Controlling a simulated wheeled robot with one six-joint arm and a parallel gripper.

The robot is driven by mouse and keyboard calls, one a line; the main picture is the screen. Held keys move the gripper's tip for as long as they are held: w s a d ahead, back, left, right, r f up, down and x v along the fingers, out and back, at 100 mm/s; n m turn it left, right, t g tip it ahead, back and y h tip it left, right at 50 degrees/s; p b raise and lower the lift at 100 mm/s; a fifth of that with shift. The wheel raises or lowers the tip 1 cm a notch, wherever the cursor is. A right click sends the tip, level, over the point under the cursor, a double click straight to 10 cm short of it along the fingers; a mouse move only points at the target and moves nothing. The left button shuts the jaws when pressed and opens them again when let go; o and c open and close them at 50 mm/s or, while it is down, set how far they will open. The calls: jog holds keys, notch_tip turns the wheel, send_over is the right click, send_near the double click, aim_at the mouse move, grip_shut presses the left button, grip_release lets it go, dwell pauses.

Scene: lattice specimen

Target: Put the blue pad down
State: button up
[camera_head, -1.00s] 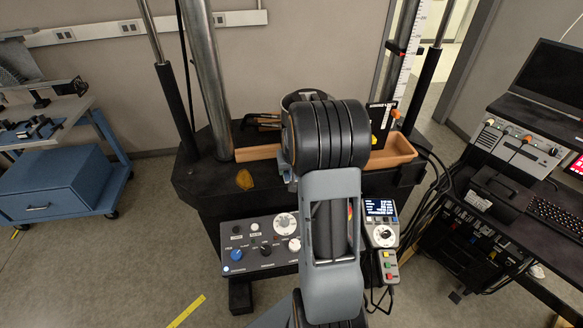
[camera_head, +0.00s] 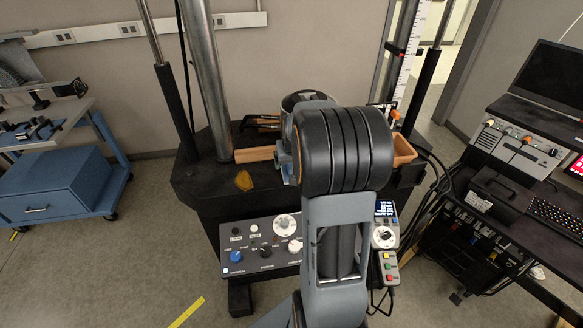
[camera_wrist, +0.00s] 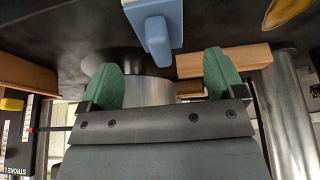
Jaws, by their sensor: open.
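The blue pad (camera_wrist: 153,22) shows at the top of the wrist view, with a raised grip pointing toward my gripper. It appears to rest on the black bench surface (camera_wrist: 60,30). My gripper (camera_wrist: 160,78) has its two green fingers spread wide with nothing held between them. The end of the pad's grip lies just beyond the fingertips, apart from both fingers. In the head view my arm hides the gripper and most of the area around the pad.
A metal cylinder (camera_wrist: 150,92) stands behind the fingers. Wood-coloured bars (camera_wrist: 225,60) lie near the pad. A yellow piece (camera_head: 244,180) lies at the bench's front left. A tall steel column (camera_head: 204,80) rises at left. The control panel (camera_head: 262,245) sits in front, below.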

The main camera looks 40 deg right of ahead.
jog(key=s+a+r+n, duration=0.1)
jog(key=s+a+r, duration=0.25)
jog(key=a, duration=0.25)
jog(key=s+a+r+n, duration=0.1)
jog(key=s+a+r, duration=0.1)
jog(key=a+r, duration=0.3)
jog(key=s+a+f+n+y, duration=0.1)
jog(key=s+a+n+y, duration=0.1)
jog(key=s+a, duration=0.8)
jog(key=shift+a+n, duration=0.55)
jog(key=shift+n, duration=0.05)
jog(key=shift+o, duration=0.3)
jog(key=shift+s+f, duration=0.1)
